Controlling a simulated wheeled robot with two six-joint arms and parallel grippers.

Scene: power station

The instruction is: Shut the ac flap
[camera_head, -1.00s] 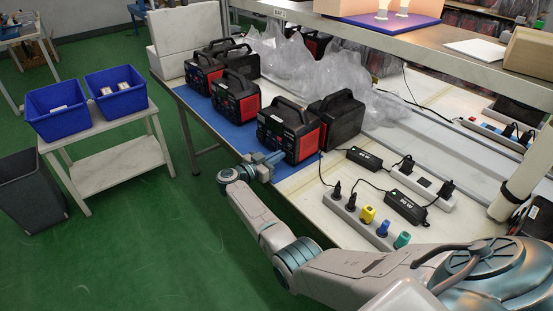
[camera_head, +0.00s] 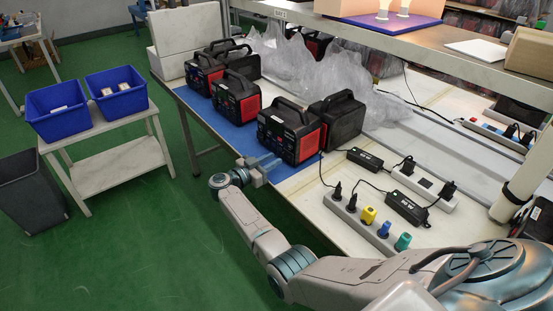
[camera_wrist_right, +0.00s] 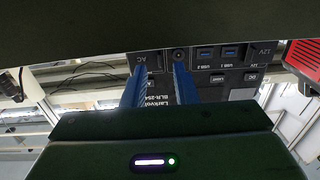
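The nearest black and red power station (camera_head: 292,130) stands upright at the front of the blue mat, its front panel facing my right gripper. In the right wrist view its panel shows the AC flap (camera_wrist_right: 148,59), a round socket, USB ports and a 12V cover. I cannot tell whether the flap is fully closed. My right gripper (camera_head: 270,164) is in front of the panel's lower part; its two blue fingers (camera_wrist_right: 160,68) are apart with nothing between them. The left fingertip overlaps the AC flap's edge in the picture; contact is unclear. My left gripper is not in view.
More power stations (camera_head: 236,97) stand behind to the left. A power strip (camera_head: 362,222) with plugs and black adapters (camera_head: 406,208) lies to the right. Plastic wrap (camera_head: 300,65) lies behind.

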